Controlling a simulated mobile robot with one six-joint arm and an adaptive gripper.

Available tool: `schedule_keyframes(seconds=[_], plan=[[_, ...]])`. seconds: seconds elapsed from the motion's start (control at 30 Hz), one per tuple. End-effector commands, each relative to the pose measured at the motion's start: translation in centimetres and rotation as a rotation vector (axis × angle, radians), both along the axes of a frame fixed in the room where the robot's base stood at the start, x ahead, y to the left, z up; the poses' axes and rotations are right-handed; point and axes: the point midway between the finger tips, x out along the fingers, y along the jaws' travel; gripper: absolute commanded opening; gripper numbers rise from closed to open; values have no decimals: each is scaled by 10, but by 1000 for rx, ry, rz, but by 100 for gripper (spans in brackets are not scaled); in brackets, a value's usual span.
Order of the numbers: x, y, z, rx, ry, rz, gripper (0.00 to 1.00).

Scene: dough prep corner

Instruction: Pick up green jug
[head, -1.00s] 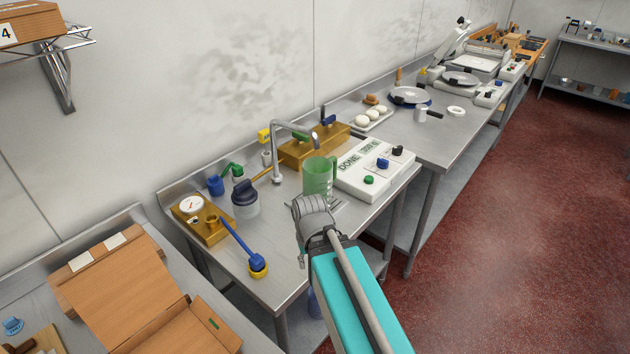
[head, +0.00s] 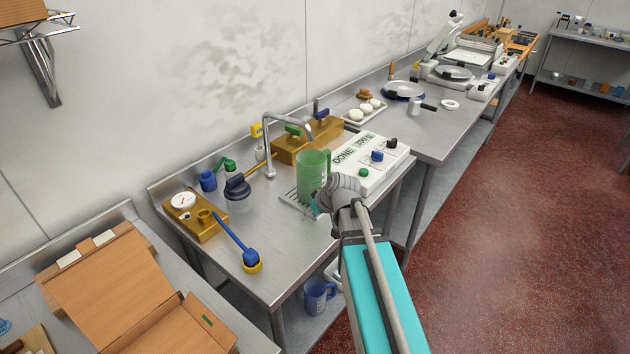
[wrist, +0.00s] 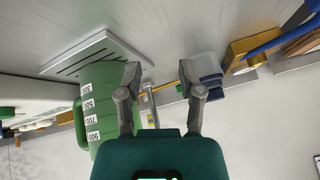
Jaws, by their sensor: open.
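The green jug (head: 309,180) stands upright by the metal drain grate (head: 289,198) near the curved tap. In the wrist view, which looks upside down, the jug (wrist: 97,105) shows white volume marks and its handle at the left. My gripper (head: 318,208) is close to the jug's lower front right in the head view, partly hidden by my own wrist. In the wrist view my gripper (wrist: 160,75) has its fingers spread with nothing between them. The left finger overlaps the jug's edge; I cannot tell whether it touches.
The tap (head: 268,145) rises just behind the jug. A white control box (head: 365,165) with knobs stands close to the right. A dark-lidded clear container (head: 237,195) and a brass block with a gauge (head: 190,215) are left. A blue jug (head: 318,296) sits on the lower shelf.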

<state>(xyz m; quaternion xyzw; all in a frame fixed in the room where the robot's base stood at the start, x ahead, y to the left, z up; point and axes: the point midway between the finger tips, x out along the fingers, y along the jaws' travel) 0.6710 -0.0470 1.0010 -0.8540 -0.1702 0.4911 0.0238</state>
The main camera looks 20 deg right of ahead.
Motion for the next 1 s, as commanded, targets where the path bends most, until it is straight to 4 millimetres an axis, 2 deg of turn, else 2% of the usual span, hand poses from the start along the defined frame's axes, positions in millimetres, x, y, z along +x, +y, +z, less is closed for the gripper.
schedule_keyframes(seconds=[0.03,0.2,0.4,0.5,0.67,1.0], plan=[[21,-17,0,16,-79,-3,49],[70,-73,22,25,-353,-28,49],[99,-133,44,-17,-568,-94,49],[105,-151,50,-36,-622,-118,49],[107,-161,54,-49,-653,-132,49],[108,-159,54,-48,-651,-130,49]])
